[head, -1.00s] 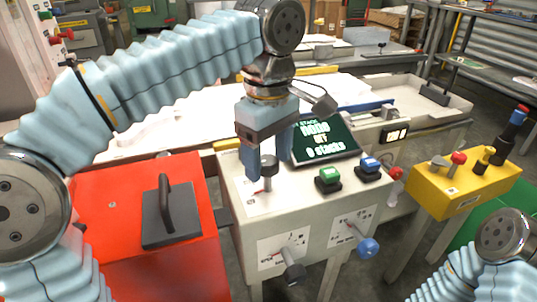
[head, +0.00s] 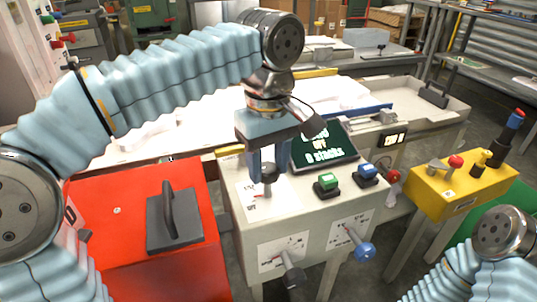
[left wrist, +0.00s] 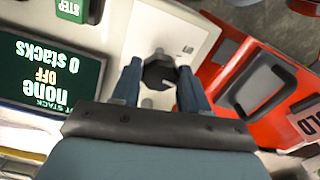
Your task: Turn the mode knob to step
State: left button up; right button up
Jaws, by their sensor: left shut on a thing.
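The dark mode knob (head: 268,176) stands on the left top of the pale control box (head: 235,200), over a white label plate. My left gripper (head: 268,168) points down with one finger on each side of it and is shut on it. In the left wrist view the knob (left wrist: 158,72) sits between the two blue fingers (left wrist: 157,85). The dark screen (head: 322,148) reads "none", "OFF" and "0 stacks" in the left wrist view (left wrist: 50,65). The knob's label marks are too small to read. My right gripper is out of view.
A green button (head: 326,184), marked STEP in the left wrist view, and a blue button (head: 367,172) stand right of the knob. Two levers (head: 293,277) (head: 364,252) stick out of the box's front. A red box (head: 110,215) stands left, a yellow box (head: 465,190) right.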

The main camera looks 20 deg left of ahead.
aim_at(267, 169)
pick_arm(q)
jog(key=m+p, duration=0.1)
jog(key=m, duration=0.1)
jog(key=m+p, duration=0.1)
jog(key=m, duration=0.1)
jog(key=shift+r+m, duration=0.2)
jog(key=shift+m, duration=0.1)
jog(key=shift+f+m+p, duration=0.1)
jog(key=shift+m+p, duration=0.8)
jog(key=shift+m, duration=1)
jog(key=o, duration=1.1)
jog(key=shift+c, duration=0.2)
notch_tip(267, 169, up, 14)
jog(key=shift+f, duration=0.15)
jog(key=shift+s, duration=0.1)
